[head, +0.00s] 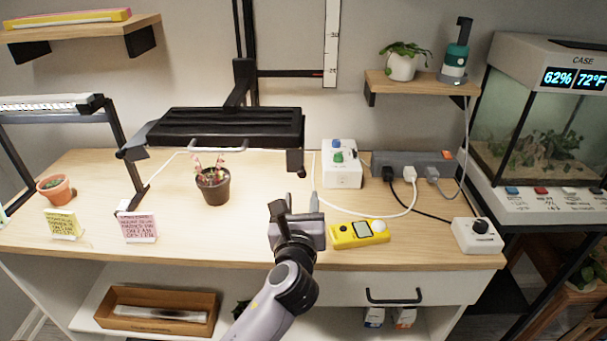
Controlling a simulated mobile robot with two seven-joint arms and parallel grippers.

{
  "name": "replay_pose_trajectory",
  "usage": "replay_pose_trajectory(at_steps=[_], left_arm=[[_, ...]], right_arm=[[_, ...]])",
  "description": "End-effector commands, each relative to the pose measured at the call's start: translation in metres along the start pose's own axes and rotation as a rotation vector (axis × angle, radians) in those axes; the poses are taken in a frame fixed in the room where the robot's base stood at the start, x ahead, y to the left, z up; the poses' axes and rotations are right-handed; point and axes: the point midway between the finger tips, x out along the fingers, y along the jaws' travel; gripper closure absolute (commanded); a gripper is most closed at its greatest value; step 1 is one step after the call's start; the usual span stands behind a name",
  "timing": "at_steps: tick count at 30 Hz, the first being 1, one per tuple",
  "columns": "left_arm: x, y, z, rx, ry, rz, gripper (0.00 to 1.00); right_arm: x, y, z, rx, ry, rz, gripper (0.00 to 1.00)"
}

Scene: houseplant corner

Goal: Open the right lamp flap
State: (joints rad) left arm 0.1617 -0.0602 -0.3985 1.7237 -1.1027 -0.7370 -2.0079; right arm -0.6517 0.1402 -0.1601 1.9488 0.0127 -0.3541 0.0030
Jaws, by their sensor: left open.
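The right lamp (260,118) is a black hood on a black stand above the middle of the table. Its flap (225,130) is the dark ribbed panel, with a pale grey bar handle (217,145) along its front edge. The panel looks roughly level; I cannot tell its exact angle. My left gripper (296,210) is open and empty over the table's front edge, below and to the right of the handle and apart from it. My right gripper is not in view.
A potted plant (215,188) stands under the lamp. A yellow meter (360,233) lies right of my gripper. A pink card (138,226) stands front left. A white box (342,163), a power strip (413,164) and a white cable (350,213) are to the right.

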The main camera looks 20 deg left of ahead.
Motion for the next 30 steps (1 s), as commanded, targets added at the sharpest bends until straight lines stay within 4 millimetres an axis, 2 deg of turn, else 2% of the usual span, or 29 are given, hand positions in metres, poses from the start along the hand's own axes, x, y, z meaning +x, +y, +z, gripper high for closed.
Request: replay_pose_trajectory(at_steps=[1,5,8,21,30], left_arm=[[0.002,-0.003,0.008,0.047,-0.023,0.013,0.56],[0.006,-0.004,0.018,0.115,-0.049,0.035,0.56],[0.013,-0.004,0.019,0.123,-0.051,0.038,0.56],[0.067,-0.002,0.021,0.117,-0.049,0.036,0.56],[0.075,-0.001,0.021,0.117,-0.048,0.035,0.56]], right_arm=[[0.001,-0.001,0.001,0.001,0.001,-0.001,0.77],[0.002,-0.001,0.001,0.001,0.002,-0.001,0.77],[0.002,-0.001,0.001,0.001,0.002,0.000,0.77],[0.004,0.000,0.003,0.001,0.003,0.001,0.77],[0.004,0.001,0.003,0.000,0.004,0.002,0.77]])
